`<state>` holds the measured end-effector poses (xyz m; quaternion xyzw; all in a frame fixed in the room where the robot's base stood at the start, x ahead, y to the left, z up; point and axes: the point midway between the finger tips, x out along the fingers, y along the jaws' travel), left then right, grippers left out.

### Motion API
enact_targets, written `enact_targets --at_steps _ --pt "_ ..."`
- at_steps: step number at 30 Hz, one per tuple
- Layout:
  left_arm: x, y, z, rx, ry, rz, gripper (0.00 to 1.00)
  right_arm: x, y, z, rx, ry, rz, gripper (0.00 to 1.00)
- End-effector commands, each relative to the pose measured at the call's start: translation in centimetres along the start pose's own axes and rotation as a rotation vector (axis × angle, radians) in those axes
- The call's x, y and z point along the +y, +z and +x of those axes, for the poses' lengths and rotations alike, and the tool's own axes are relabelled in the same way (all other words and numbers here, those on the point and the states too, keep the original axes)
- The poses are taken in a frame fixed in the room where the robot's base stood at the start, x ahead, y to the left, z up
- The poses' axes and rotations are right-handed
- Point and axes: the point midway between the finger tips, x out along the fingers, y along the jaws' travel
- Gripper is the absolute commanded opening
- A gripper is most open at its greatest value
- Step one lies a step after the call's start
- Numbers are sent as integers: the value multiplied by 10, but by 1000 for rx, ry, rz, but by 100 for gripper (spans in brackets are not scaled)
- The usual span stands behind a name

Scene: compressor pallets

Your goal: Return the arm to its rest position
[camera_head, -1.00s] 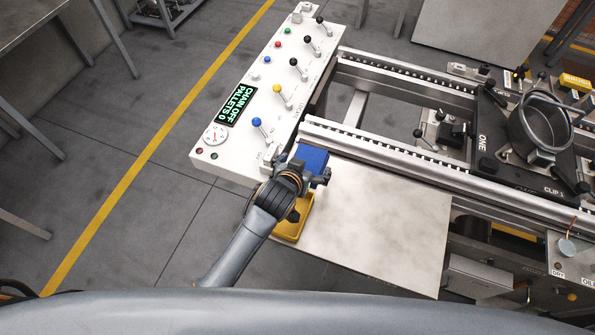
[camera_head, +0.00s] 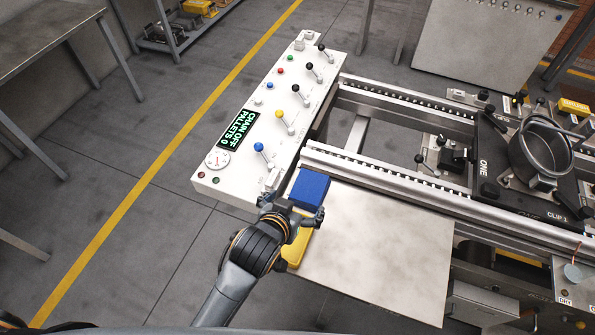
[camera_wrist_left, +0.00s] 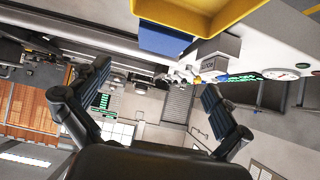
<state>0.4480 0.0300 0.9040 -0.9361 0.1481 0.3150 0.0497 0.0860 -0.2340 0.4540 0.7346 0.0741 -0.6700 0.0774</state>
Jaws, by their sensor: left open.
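My left arm comes in from the lower left in the head view. Its gripper (camera_head: 293,207) is open over the near left corner of the pale plate, beside the blue block (camera_head: 311,188) and partly covering the yellow tray (camera_head: 297,252). In the left wrist view the two fingers (camera_wrist_left: 155,80) are spread apart with nothing between them. The yellow tray (camera_wrist_left: 195,12) and the blue block (camera_wrist_left: 162,40) show above them there. My right gripper is not in view.
The white control panel (camera_head: 240,180) with levers and a display stands just beyond the gripper. The rail conveyor (camera_head: 400,185) and a pallet with a metal pot (camera_head: 545,150) lie to the right. Bare floor (camera_head: 130,230) is at left.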

Motion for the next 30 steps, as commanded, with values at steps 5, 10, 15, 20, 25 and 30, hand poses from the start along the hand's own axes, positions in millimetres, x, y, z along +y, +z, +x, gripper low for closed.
enact_targets --at_steps 5,10,15,20,25,30 --pt "0 0 0 0 0 0 100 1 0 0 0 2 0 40" --pt "-17 19 -11 -66 -23 -22 100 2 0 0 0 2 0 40" --pt "-57 68 -49 -242 -73 -66 100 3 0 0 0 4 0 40" --pt "-83 106 -87 -385 -98 -89 100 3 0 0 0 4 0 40" --pt "-100 135 -126 -507 -111 -100 100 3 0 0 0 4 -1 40" --pt "-113 158 -165 -617 -117 -103 100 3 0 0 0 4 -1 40"
